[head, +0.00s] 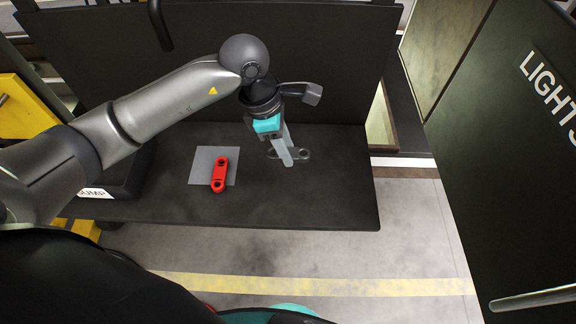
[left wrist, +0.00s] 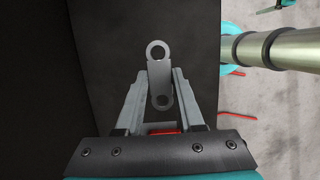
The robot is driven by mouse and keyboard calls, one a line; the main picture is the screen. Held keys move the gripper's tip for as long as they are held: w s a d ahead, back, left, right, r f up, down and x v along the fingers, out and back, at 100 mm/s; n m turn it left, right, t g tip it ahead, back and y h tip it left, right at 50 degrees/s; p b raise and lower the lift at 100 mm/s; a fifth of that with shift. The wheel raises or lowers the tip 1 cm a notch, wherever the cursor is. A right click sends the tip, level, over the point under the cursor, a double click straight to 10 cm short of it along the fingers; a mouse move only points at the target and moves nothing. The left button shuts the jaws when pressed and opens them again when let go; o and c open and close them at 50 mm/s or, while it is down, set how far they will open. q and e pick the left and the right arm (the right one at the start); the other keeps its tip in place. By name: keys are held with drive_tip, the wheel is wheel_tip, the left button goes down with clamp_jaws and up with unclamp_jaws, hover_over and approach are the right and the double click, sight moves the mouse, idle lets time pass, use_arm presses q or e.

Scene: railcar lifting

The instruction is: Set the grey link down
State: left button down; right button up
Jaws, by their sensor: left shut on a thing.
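The grey link (head: 301,154) is a flat bar with a ring at each end. My left gripper (head: 287,158) is shut on it over the right part of the dark bench (head: 330,200). In the left wrist view the link (left wrist: 157,73) sits between the two fingers of the left gripper (left wrist: 160,82), with one ring sticking out past the fingertips. I cannot tell whether the link touches the bench top. A red link (head: 219,174) lies on a grey square plate (head: 202,160) to the left of the gripper. My right gripper is not in view.
A black bin with a "SUMP" label (head: 92,193) stands at the bench's left end. A dark upright panel (head: 340,60) rises behind the bench. A dark cabinet marked "LIGHTS" (head: 500,150) stands at the right. The bench's front right is bare.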

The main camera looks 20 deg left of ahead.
sight(270, 152)
use_arm(q)
wheel_tip(270, 152, down, 8)
drive_tip(key=shift+f, duration=0.25)
drive_tip(key=shift+f, duration=0.15)
drive_tip(key=c, duration=0.5)
unclamp_jaws()
drive_tip(key=v, duration=1.2)
